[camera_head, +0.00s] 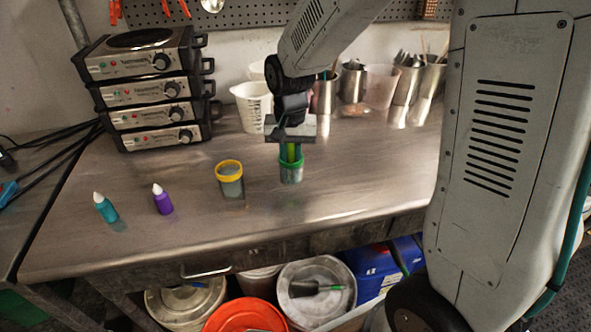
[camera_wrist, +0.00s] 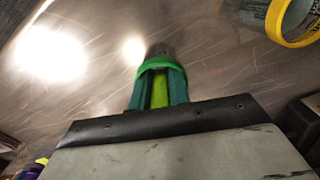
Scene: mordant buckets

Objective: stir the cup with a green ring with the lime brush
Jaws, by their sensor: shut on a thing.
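The cup with a green ring (camera_head: 291,174) stands upright on the metal table, and its green rim also shows in the wrist view (camera_wrist: 151,65). My gripper (camera_head: 291,147) is right above this cup, pointing down. It is shut on the lime brush (camera_wrist: 159,90), which shows as a lime strip between the teal fingers. The brush reaches down to the cup's mouth; its lower end is hidden, so I cannot tell how deep it sits. A cup with a yellow ring (camera_head: 230,182) stands to the left, apart from the gripper.
A teal bottle (camera_head: 106,209) and a purple bottle (camera_head: 162,200) stand at the left. Stacked hot plates (camera_head: 150,90) stand at the back left. A white measuring jug (camera_head: 250,106) and several metal containers line the back. The table front is clear; buckets sit below.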

